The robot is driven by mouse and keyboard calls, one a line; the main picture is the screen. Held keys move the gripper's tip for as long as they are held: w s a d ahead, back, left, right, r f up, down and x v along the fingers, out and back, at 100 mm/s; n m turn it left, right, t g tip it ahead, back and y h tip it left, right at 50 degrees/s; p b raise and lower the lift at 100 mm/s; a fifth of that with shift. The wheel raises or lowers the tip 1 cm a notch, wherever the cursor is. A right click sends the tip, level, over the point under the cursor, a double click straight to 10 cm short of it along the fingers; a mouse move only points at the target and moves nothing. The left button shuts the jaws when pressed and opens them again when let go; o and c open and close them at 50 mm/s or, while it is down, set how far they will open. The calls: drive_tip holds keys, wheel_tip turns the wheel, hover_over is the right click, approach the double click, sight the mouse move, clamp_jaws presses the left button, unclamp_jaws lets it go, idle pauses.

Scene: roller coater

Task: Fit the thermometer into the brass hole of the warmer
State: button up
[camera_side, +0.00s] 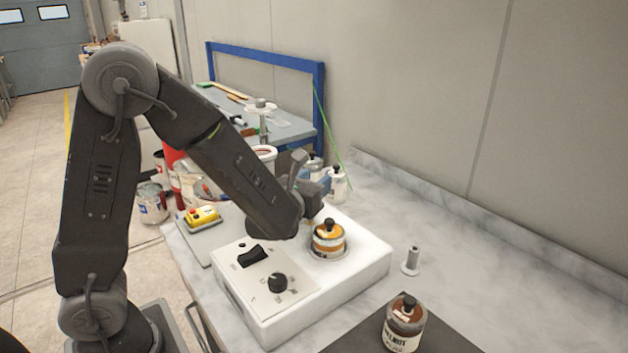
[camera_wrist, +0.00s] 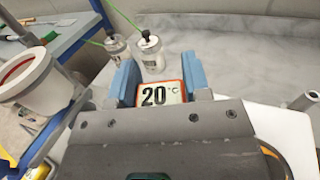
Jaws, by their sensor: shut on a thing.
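The thermometer shows in the wrist view as a display (camera_wrist: 158,94) reading 20 °C with a red-orange edge. My gripper (camera_wrist: 158,76) is shut on it, with one blue finger on each side. In the side view my gripper (camera_side: 317,187) is above the back part of the white warmer (camera_side: 358,272), behind a jar. The thermometer is hidden or too small to make out there. The warmer has a front panel with a black switch and a knob (camera_side: 278,282). A jar with amber contents (camera_side: 328,240) sits in its top. I cannot make out the brass hole in either view.
A brown labelled jar (camera_side: 403,326) stands on a dark mat at the front right. A small grey post (camera_side: 412,261) stands right of the warmer. A yellow button box (camera_side: 202,216) lies left. Marble counter at right is free.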

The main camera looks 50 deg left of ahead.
drive_tip(key=shift+f, duration=0.55)
idle(0.4)
drive_tip(key=o, duration=1)
